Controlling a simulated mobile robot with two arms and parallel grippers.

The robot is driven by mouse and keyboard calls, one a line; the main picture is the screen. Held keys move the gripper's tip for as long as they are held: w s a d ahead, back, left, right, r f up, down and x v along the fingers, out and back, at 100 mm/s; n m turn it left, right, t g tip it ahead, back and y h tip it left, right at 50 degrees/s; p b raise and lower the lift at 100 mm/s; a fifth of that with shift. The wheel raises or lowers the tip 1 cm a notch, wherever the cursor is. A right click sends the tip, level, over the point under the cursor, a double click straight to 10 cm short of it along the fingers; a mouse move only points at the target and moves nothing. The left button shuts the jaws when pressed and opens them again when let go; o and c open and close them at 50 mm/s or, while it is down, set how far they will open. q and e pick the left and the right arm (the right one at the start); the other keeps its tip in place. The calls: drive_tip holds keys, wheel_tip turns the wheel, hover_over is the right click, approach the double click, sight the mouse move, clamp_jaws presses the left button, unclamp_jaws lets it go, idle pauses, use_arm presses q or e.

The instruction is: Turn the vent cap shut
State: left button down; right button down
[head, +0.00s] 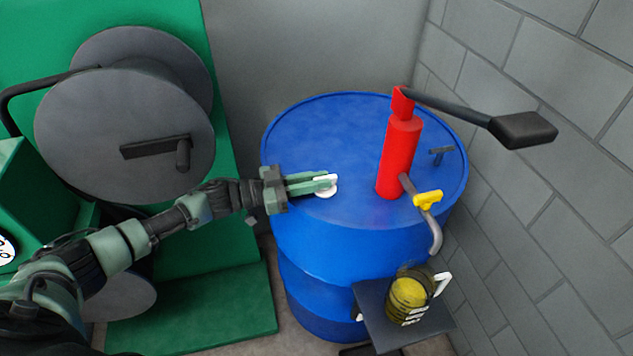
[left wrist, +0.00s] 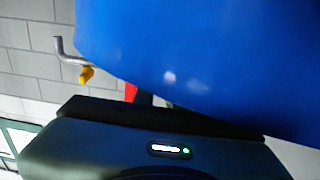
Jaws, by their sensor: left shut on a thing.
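The vent cap (head: 325,192) is a small white piece on the top of the blue drum (head: 315,130), left of the red pump. My left gripper (head: 328,181) reaches in from the left, low over the drum top, with its green fingers shut on the cap. In the left wrist view the blue drum (left wrist: 200,50) fills much of the picture, and my dark gripper body hides the cap. The cap's turn position is too small to tell. My right gripper is not in view.
A red hand pump (head: 400,155) with a long black lever stands right of the cap. Its spout has a yellow tap (head: 428,199). A jug (head: 408,297) with yellow contents sits on a dark stand (head: 370,318) below. A grey reel (head: 120,130) is left; a block wall (head: 560,200) is right.

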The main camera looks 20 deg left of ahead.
use_arm(q)
drive_tip(key=c, duration=1.4)
unclamp_jaws()
drive_tip(key=shift+d, duration=0.15)
drive_tip(key=shift+c, duration=0.2)
drive_tip(key=shift+w+f, duration=0.15)
drive_tip(key=shift+b+v, duration=0.7)
drive_tip(key=shift+v, duration=3.15)
drive_tip(key=shift+f, duration=0.1)
